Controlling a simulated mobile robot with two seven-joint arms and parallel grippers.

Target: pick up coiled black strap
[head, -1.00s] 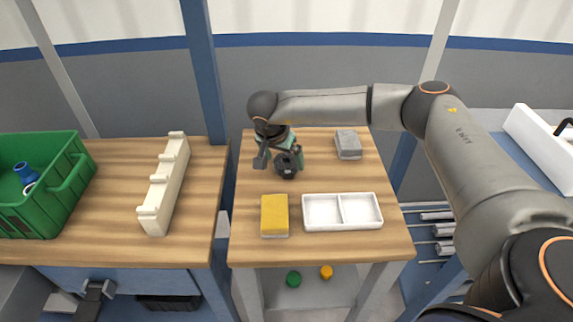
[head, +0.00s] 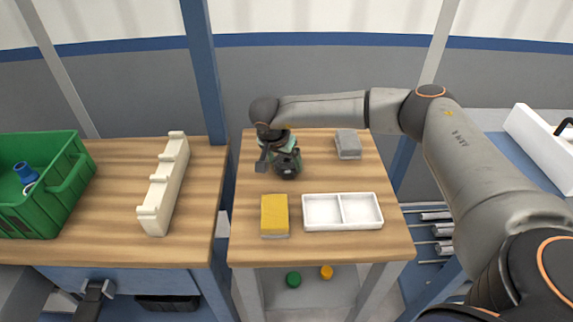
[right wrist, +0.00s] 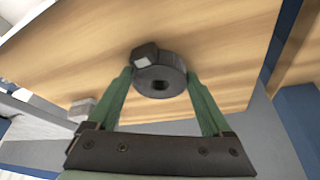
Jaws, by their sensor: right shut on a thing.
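The coiled black strap (head: 286,168) is at the back left of the right-hand wooden table. In the right wrist view the strap (right wrist: 172,82) is a dark round coil with a hole and a small block on its rim. My right gripper (head: 290,156) reaches down onto it, its green fingers on both sides of the coil. In the wrist view the right gripper (right wrist: 160,84) is shut on the strap. I cannot tell whether the coil still touches the tabletop. My left gripper is not clearly in view.
A grey block (head: 348,145), a yellow sponge (head: 274,214) and a white two-part tray (head: 342,196) share the table (head: 320,252). A cream rack (head: 155,200) and a green crate (head: 66,195) stand on the left table. A blue post (head: 202,75) rises between the tables.

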